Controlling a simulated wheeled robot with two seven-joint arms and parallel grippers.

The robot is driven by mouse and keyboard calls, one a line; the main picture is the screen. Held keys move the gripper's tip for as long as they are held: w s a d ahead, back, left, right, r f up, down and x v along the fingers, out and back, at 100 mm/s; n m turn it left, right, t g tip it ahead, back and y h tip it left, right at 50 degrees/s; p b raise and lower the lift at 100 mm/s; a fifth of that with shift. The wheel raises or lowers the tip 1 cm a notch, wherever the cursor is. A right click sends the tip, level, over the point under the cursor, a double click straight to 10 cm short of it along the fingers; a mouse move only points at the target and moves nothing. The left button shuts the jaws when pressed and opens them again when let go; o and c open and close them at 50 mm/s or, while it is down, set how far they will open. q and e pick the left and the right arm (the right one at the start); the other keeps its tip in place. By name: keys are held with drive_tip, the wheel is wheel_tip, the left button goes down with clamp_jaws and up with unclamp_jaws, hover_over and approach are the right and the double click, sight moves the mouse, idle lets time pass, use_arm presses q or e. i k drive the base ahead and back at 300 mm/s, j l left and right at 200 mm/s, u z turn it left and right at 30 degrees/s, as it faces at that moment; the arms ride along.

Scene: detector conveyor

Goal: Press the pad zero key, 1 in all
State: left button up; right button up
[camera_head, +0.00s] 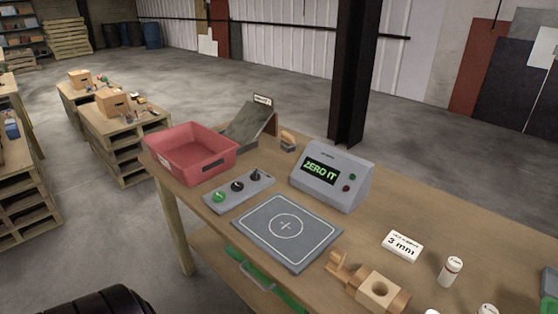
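A grey key strip (240,202) lies on the wooden table, left of the middle. It carries a green key (218,197), a black key (237,186) and a dark upright knob or switch (256,174). Its labels are too small to read, so I cannot tell which is the pad zero key. A flat grey pad (262,245) with a white outline, circle and cross lies in front of the strip, bare. Neither of my grippers is in view.
A red bin (207,169) stands behind the strip, with a dark sloped chute (246,125) beyond it. A wooden block fixture (378,291), a "3 mm" label block (402,245) and a white vial (450,270) stand to the right. The space above the strip is clear.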

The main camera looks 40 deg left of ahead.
sight(236, 187)
drive_tip(key=u, duration=1.65)
